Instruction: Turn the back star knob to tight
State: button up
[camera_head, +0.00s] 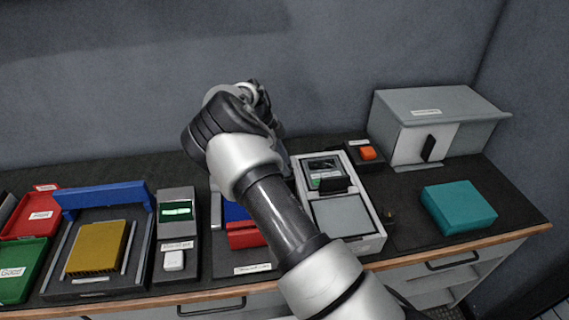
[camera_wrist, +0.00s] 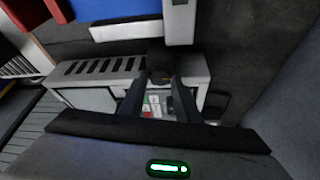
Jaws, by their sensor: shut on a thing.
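In the wrist view, the two dark fingers of my gripper (camera_wrist: 161,78) close around a small dark knob (camera_wrist: 160,58), which I take to be the back star knob. The fingers hide most of it, so its lobes and its turn do not show. The knob sits at the end of a grey upright bar (camera_wrist: 181,22), close to a blue block (camera_wrist: 125,31). In the head view my arm hides the knob and fingertips. The fixture shows beside my arm there, with the blue block (camera_head: 234,212) and a red block (camera_head: 248,235).
A grey meter box (camera_head: 375,238) stands right of the fixture. Further right are an orange button (camera_head: 368,153), a grey cabinet (camera_head: 440,100) and a teal block (camera_head: 459,207). To the left are a green-lit unit (camera_head: 176,211), a gold finned block (camera_head: 97,247) and red and green trays.

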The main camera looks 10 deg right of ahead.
jog(key=shift+a, duration=0.1)
jog(key=o, duration=1)
jog(key=shift+o, duration=0.2)
jog(key=v, duration=1.7)
jog(key=shift+r+p, duration=0.2)
jog(key=shift+p, duration=0.1)
